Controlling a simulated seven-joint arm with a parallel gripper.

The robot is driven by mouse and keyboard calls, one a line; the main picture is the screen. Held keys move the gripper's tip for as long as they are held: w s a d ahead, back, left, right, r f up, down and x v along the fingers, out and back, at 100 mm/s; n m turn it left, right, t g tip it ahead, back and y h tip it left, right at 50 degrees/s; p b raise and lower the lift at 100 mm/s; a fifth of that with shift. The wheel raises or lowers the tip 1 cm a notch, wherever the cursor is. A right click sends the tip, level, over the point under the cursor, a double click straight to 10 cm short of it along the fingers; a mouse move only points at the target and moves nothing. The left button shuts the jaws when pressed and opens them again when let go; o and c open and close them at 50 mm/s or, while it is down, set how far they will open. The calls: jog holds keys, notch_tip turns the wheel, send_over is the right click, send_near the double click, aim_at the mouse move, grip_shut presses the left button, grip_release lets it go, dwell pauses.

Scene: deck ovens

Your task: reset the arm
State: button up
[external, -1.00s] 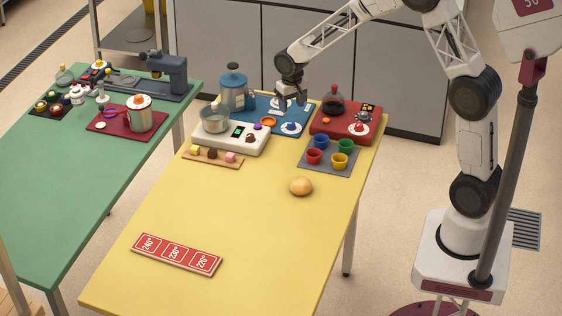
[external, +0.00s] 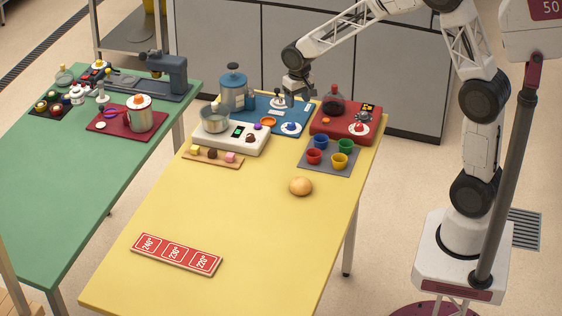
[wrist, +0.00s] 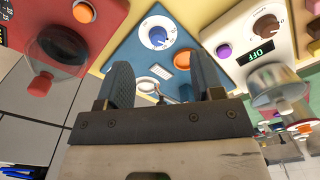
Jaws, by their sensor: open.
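My gripper (external: 299,94) is above the back edge of the blue board (external: 262,103) on the yellow table. Its two dark fingers are apart in the wrist view (wrist: 163,85), with no object held between them. A small white dish with a dark-and-metal piece (external: 279,103) stands on the blue board just left of my gripper in the external view. A white ring-shaped part (wrist: 148,84) shows beyond the gap between the fingers in the wrist view.
A blue-grey pot (external: 233,88) stands left of the gripper. A red board (external: 333,127) with a dark glass vessel (external: 333,101) is to the right. Coloured cups (external: 321,142), a bun (external: 300,186) and a red label strip (external: 177,254) lie nearer. The front of the yellow table is mostly clear.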

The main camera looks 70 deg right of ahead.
jog(key=s+a+r+n, duration=0.2)
jog(key=s+a+r, duration=0.5)
jog(key=s+r, duration=0.15)
jog(key=s+a+r+n, duration=0.1)
jog(key=s+a, duration=0.3)
jog(key=s, duration=0.5)
jog(key=s+a+r+n+t, duration=0.1)
jog(key=s+a+r+n, duration=0.1)
jog(key=s, duration=0.7)
jog(key=s+a+r+n+t, duration=0.1)
jog(key=s+a+r, duration=0.2)
jog(key=s+a, duration=0.3)
jog(key=s, duration=0.4)
jog(key=shift+r+n, duration=0.35)
jog(key=shift+n, duration=0.05)
jog(key=shift+w, duration=0.2)
dwell(1.1)
